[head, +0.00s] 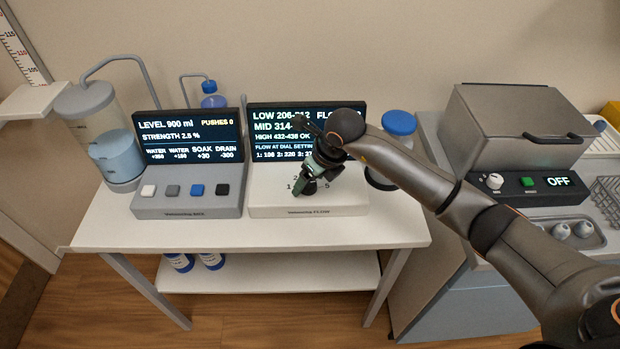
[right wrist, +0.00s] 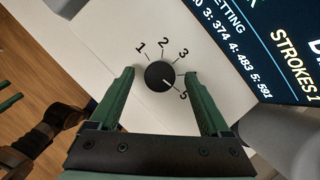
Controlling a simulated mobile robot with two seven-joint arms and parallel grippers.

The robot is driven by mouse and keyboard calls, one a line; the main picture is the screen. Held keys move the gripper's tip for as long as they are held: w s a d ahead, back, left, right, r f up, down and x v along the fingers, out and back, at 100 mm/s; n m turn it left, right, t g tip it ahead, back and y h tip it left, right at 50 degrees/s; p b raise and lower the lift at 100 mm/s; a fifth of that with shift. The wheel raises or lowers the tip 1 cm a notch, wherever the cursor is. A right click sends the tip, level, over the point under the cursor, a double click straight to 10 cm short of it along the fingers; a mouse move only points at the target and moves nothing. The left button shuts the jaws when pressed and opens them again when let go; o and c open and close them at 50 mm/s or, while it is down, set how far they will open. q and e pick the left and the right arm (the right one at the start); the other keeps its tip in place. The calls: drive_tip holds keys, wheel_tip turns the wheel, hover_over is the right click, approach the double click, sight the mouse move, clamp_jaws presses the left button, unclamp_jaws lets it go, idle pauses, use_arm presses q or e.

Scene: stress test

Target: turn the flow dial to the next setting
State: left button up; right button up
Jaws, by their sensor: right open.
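The flow dial (right wrist: 160,75) is a round black knob on the white panel of the flow unit (head: 265,205). Printed numbers stand around it; 1, 2, 3 and 5 show, and 4 is hidden by a finger. Its white pointer mark points toward the 5. My right gripper (right wrist: 161,72) is open, with one green fingertip on each side of the knob; contact cannot be told. In the head view the right gripper (head: 305,187) is over the dial and covers much of it. Green and dark parts at the left of the right wrist view seem to be my left gripper (right wrist: 22,120).
The flow unit's screen (head: 272,122) is partly covered by my right arm. Left of it stands a mixing unit (head: 188,205) with several buttons and a screen. A blue-lidded jar (head: 399,124) stands right of the flow unit, close to my forearm. A grey lidded machine (head: 515,125) is farther right.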

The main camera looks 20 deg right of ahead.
drive_tip(key=shift+f, duration=0.15)
drive_tip(key=shift+c, duration=0.3)
clamp_jaws()
idle(0.3)
